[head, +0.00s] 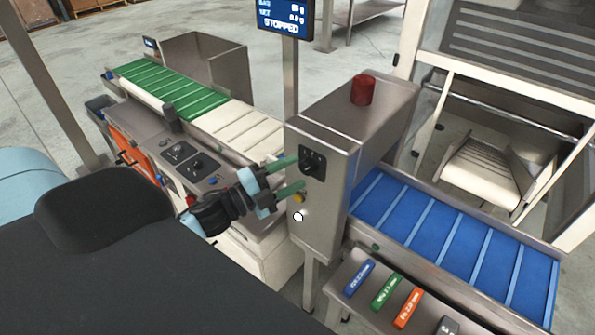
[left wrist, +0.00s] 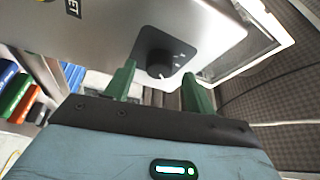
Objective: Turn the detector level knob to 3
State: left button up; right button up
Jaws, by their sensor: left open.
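The detector is a grey metal box (head: 335,128) with a red lamp (head: 362,90) on top. Its level knob is a black dial on a black plate (head: 313,162) on the box's near side. In the left wrist view the round knob (left wrist: 158,63) shows with a pale pointer mark and small white marks beside it; the numbers are too small to read. My left gripper (head: 297,173) is open, its green fingers close to the knob. In the left wrist view the fingers (left wrist: 159,78) stand either side of the knob, apart; contact cannot be told. My right gripper is out of view.
A yellow button (head: 299,197) sits below the knob on the same box. A control panel (head: 190,160) lies left of it, before the green and white belt (head: 170,90). A blue belt (head: 450,240) runs right. Coloured test bars (head: 384,290) lie in front. A screen (head: 282,15) reads STOPPED.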

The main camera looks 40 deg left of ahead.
pick_arm(q)
jog(key=shift+b+v, duration=0.4)
jog(key=shift+v, duration=2.6)
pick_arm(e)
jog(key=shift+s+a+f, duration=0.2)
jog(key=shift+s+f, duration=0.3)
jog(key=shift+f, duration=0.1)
pick_arm(q)
jog(key=s+d+f+n+g+y, duration=0.25)
jog(key=s+f+n, duration=0.3)
jog(key=f, duration=0.35)
jog(key=s+d+f+n+g+y, duration=0.1)
jog(key=s+d+f+n+y, duration=0.1)
jog(key=s+f+n+y, duration=0.45)
jog(key=s+d+f+n+g+h+p, duration=0.1)
jog(key=s+d+f+n+g+h, duration=0.1)
jog(key=s+d+f+n+g, duration=0.3)
jog(key=s+d+f+n, duration=0.1)
jog(key=s+d+f, duration=0.3)
jog(key=s+f, duration=0.1)
jog(key=shift+s+d+f+n, duration=0.3)
jog(key=shift+s+d+f, duration=0.1)
jog(key=shift+f, duration=0.2)
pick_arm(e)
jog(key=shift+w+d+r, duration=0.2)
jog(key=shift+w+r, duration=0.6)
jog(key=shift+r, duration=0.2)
